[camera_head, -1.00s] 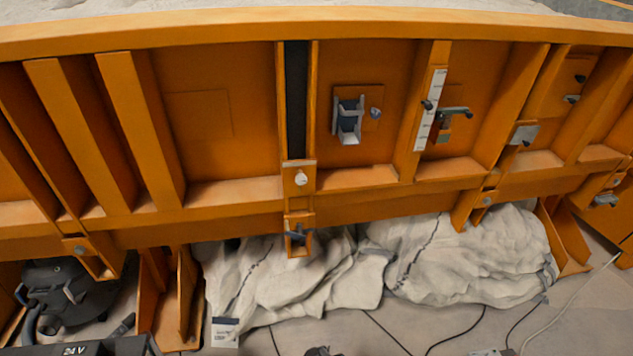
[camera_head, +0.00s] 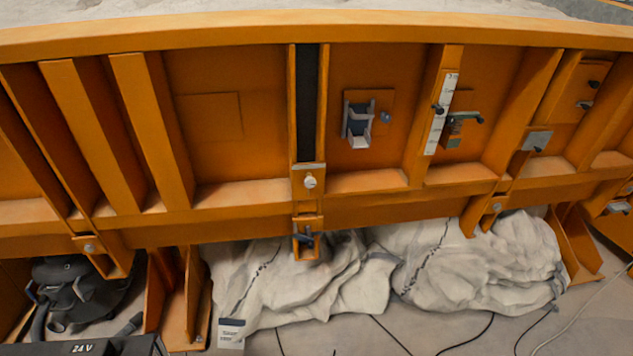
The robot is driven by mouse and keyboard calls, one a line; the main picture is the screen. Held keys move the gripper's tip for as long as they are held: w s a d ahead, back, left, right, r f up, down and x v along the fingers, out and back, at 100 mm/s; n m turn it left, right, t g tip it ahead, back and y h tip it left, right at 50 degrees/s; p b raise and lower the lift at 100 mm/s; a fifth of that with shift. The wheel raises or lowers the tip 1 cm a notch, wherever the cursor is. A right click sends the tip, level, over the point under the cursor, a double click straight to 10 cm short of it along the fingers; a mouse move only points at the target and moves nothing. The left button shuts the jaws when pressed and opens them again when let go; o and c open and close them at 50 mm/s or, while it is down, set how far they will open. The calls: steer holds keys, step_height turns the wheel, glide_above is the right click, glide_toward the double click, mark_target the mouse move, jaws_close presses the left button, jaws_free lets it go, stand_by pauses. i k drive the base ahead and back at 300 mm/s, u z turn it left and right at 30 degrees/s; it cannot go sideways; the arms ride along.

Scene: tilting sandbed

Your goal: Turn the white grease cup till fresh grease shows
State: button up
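A small white round cap (camera_head: 310,182), which looks like the white grease cup, sits on an orange bracket plate (camera_head: 307,171) below the dark vertical slot of the sandbed frame. It is too small to tell whether any grease shows at it. A dark lever or latch (camera_head: 304,239) sits in an orange bracket just below. My gripper does not show in this view, and nothing is touching the cup.
A white scale (camera_head: 440,112) and dark handle (camera_head: 465,119) stand farther right. White sacks (camera_head: 300,290) lie under the bed. Cables cross the floor (camera_head: 375,338).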

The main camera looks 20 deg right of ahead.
mark_target(310, 182)
steer(key=u, duration=0.45)
steer(key=k, duration=1.3)
steer(key=u, duration=0.6)
steer(key=i, duration=1)
steer(key=u, duration=0.3)
